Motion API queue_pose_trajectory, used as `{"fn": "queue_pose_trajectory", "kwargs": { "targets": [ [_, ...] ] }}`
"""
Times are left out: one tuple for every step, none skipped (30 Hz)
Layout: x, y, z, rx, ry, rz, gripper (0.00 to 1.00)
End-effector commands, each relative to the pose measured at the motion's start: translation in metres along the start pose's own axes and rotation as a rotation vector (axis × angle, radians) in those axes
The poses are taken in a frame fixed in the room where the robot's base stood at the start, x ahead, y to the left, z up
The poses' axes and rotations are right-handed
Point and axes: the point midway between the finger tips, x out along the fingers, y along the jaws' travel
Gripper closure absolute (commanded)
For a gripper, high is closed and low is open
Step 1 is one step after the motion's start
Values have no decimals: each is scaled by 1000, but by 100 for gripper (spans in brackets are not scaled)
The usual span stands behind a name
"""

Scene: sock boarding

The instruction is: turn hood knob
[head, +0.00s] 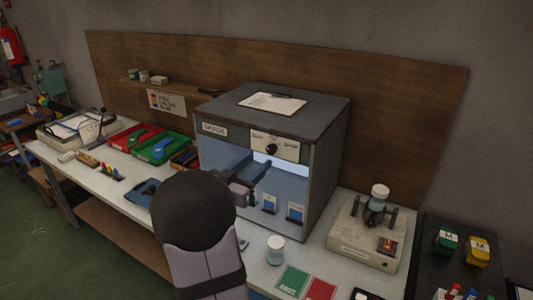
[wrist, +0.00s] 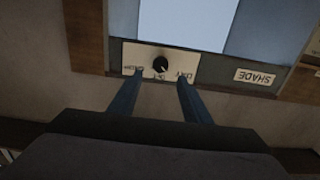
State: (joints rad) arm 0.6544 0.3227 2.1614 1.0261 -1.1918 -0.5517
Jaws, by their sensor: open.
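The hood (head: 222,158) is a grey box with a lit, pale blue opening, standing on the bench. Its black knob (head: 271,149) sits on a white label plate (head: 288,153) on the front above the opening. In the wrist view the knob (wrist: 160,64) and plate (wrist: 130,53) appear upside down, with lettering on both sides of the knob. My gripper (head: 262,180) is in front of the hood, just below the knob in the head view. In the wrist view its two blue fingers (wrist: 159,77) are apart and empty, pointing at the plate, with the knob between their lines. Contact is not visible.
A "SHADE" label (head: 215,129) is on the hood's upper front. A clipboard (head: 272,102) lies on its top. Red and green trays (head: 160,148) stand left on the bench. A jar (head: 276,250) and a device with a flask (head: 362,240) are in front and right.

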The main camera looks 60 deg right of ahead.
Motion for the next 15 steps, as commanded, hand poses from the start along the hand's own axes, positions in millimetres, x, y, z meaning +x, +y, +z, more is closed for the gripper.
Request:
{"fn": "queue_pose_trajectory", "kwargs": {
  "targets": [
    [3,0,-1,0,-1,2,56],
    [5,1,-1,0,-1,2,56],
    [9,0,-1,0,-1,2,56],
    [12,0,-1,-1,-1,1,56],
    [15,0,-2,0,-1,1,56],
    [20,1,-2,0,-2,3,56],
    [24,1,-2,0,-1,3,56],
    [28,1,-2,0,-1,2,56],
    [34,1,-2,0,-2,2,56],
    [38,1,-2,0,-2,2,56],
    [42,0,-2,0,-2,1,56],
    [47,1,-2,0,-2,1,56],
    [50,1,-2,0,-2,2,56],
    [54,1,-2,1,-2,2,56],
    [58,0,-2,1,-1,0,56]
  ]
}}
